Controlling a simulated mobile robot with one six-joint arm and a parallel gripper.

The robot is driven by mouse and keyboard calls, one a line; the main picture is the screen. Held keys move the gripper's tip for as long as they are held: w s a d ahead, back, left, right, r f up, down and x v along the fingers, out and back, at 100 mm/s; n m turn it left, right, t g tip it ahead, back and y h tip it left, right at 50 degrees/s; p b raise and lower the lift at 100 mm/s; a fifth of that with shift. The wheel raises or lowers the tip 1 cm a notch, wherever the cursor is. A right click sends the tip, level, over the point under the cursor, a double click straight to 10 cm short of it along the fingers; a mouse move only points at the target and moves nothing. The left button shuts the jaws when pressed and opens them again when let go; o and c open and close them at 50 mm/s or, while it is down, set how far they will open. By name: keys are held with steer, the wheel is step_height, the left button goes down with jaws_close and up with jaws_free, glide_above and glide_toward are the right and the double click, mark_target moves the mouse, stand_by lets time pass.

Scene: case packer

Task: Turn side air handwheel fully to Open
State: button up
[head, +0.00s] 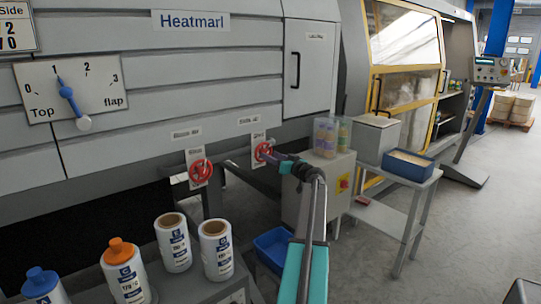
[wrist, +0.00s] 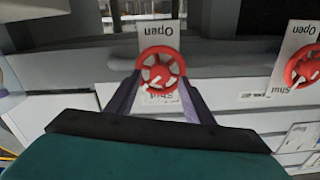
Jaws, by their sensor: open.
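A red handwheel (head: 264,150) is on a white plate on the machine's lower front, right of a second red handwheel (head: 201,172). The small signs above them are too small to read surely. My gripper (head: 273,157) is at the right-hand wheel. In the wrist view, this wheel (wrist: 161,70) lies between the two fingers of my open gripper (wrist: 160,84), one finger on each side; contact is unclear. Its plate (wrist: 158,32) reads "Open" at the top, upside down, and "Shut" below, partly hidden. A white mark on the wheel points to the lower left, toward the "Shut" side.
The second handwheel (wrist: 304,66) is close by on the right in the wrist view. White bottles (head: 216,250) stand at the front left. A grey box (head: 318,195) and a side table (head: 410,178) with a blue bin (head: 408,165) stand to the right. Open floor lies farther right.

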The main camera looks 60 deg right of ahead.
steer(key=shift+x, duration=0.8)
steer(key=c, duration=0.9)
steer(key=shift+d, duration=0.4)
steer(key=shift+c, duration=0.8)
steer(key=shift+s+a+r, duration=0.1)
steer(key=shift+a, duration=0.2)
